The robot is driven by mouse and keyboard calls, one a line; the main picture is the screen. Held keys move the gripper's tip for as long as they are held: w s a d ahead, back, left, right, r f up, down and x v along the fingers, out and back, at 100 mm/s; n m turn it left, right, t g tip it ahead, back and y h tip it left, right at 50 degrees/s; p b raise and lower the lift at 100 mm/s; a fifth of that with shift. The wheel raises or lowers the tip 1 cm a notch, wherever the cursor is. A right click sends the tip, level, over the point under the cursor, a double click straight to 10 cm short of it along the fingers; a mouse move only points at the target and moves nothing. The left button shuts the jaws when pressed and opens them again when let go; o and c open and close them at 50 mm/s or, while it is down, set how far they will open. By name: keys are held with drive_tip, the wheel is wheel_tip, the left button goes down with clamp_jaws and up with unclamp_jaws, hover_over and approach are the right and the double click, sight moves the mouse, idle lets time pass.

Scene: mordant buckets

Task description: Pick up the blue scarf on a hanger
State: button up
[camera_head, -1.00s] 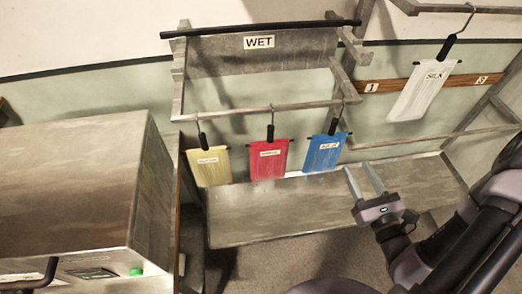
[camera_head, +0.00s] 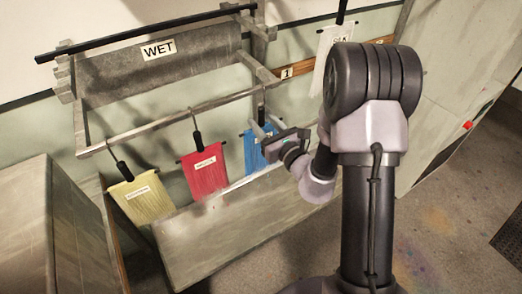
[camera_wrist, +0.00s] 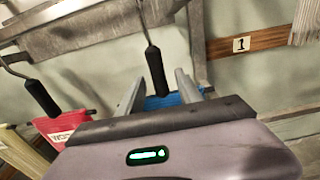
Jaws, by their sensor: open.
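The blue scarf (camera_head: 251,158) hangs on its hanger from the grey rail, the rightmost of three scarves below the WET sign. My gripper (camera_head: 264,129) is in front of the scarf's upper part and partly covers it in the head view. In the wrist view my gripper (camera_wrist: 158,88) is open and empty, its two fingers pointing up. The hanger's black grip (camera_wrist: 156,72) shows between the fingers, with a strip of the blue scarf (camera_wrist: 172,99) behind and below it. I cannot tell whether the grip is within the fingers' depth.
A red scarf (camera_head: 204,172) and a yellow scarf (camera_head: 145,198) hang to the left on the same rail (camera_head: 160,124). A white scarf (camera_head: 322,62) hangs at the numbered board (camera_head: 296,71). A grey trough (camera_head: 215,227) lies below. Floor on the right is open.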

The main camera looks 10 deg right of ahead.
drive_tip(key=shift+w+a, duration=0.15)
drive_tip(key=shift+w, duration=0.3)
clamp_jaws()
idle(1.1)
